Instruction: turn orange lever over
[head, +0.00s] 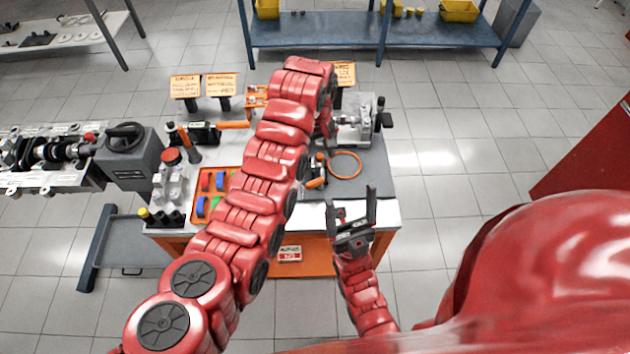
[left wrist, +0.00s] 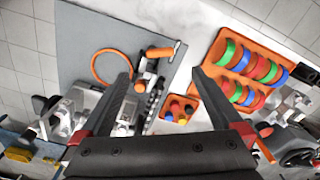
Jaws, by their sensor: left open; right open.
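An orange lever-like bar (head: 235,125) sticks out to the right of a small dark device (head: 204,133) at the back of the workbench. In the left wrist view a piece of orange bar (left wrist: 265,150) shows beside a finger; I cannot tell whether it is the same one. My left gripper (left wrist: 163,74) is open and empty above the bench; in the head view my arm mostly hides it. Below it lies a short orange handle (left wrist: 160,52) on the grey mat. My right gripper (head: 352,198) is open and empty at the bench's front edge.
An orange ring (head: 345,165) lies on the grey mat (head: 374,186). A metal housing (head: 357,117) stands at the back right. An orange tray (left wrist: 222,47) holds several coloured rings. Bottles, signs and an engine (head: 45,160) are at the left. The mat's front right is clear.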

